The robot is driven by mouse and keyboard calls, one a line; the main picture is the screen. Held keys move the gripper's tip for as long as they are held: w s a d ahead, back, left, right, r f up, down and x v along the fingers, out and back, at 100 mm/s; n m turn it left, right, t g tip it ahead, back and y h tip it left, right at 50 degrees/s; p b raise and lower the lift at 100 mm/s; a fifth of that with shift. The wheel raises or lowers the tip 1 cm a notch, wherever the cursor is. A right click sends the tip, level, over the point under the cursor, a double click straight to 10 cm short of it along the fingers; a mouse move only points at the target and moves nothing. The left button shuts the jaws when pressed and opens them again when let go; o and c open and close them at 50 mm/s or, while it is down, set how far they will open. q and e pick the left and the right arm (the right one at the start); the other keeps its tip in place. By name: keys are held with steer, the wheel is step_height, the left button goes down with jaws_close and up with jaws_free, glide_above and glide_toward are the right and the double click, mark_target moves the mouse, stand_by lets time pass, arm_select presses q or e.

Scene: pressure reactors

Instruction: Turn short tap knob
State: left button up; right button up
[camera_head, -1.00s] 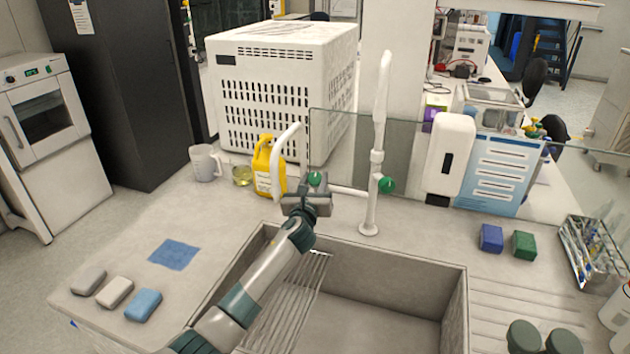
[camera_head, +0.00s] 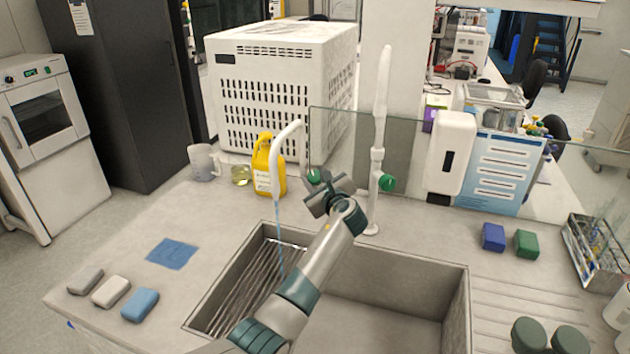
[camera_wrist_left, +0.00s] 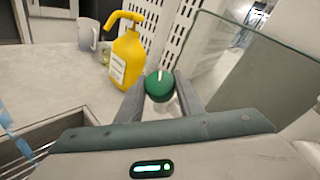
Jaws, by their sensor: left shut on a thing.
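The short tap (camera_head: 268,165) is a white curved spout at the back left of the sink, and a stream of water runs from it into the sink. Its round green knob (camera_head: 314,177) has a white mark on top, seen in the left wrist view (camera_wrist_left: 159,86). My left gripper (camera_head: 322,192) is shut on this knob, with one finger on each side of it in the left wrist view (camera_wrist_left: 160,92). A tall white tap (camera_head: 380,110) with another green knob (camera_head: 387,184) stands to the right. My right gripper is out of view.
The sink (camera_head: 455,300) lies in front of the taps, with a ribbed rack at its left. A glass panel (camera_head: 345,130) stands behind the taps.

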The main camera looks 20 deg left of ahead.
arm_select(q)
steer(key=n+g+y+b, duration=0.1)
steer(key=n+g+y, duration=0.1)
steer(key=n+g, duration=0.1)
steer(key=shift+n+g, duration=0.4)
steer(key=shift+n, duration=0.5)
steer(key=o, duration=0.8)
